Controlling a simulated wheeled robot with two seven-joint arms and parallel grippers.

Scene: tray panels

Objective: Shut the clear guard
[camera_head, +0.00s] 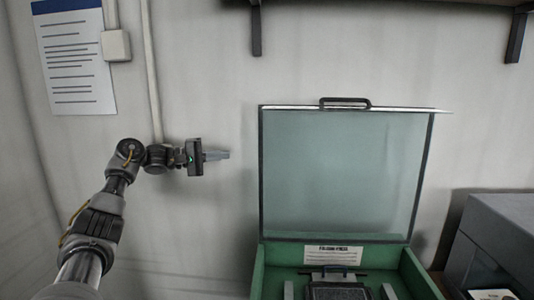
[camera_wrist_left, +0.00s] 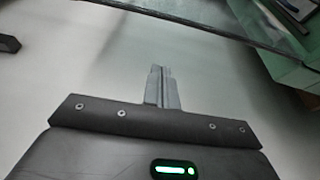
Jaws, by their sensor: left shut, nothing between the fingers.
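The clear guard (camera_head: 340,175) is a see-through framed panel standing raised, nearly upright, at the back of a green box (camera_head: 258,272). A dark handle (camera_head: 345,102) sits on its top edge. The guard's edge also crosses the top of the left wrist view (camera_wrist_left: 215,27). My left gripper (camera_head: 226,155) is shut and empty, to the left of the guard, about halfway up it and apart from it. Its closed fingers also show in the left wrist view (camera_wrist_left: 161,84). My right gripper is not in view.
A label (camera_head: 333,255) is on the box below the guard, and a dark block (camera_head: 338,292) lies inside. A grey cabinet (camera_head: 500,235) stands at the right. A shelf with brackets (camera_head: 256,30) is above. The wall left of the guard is clear near the gripper.

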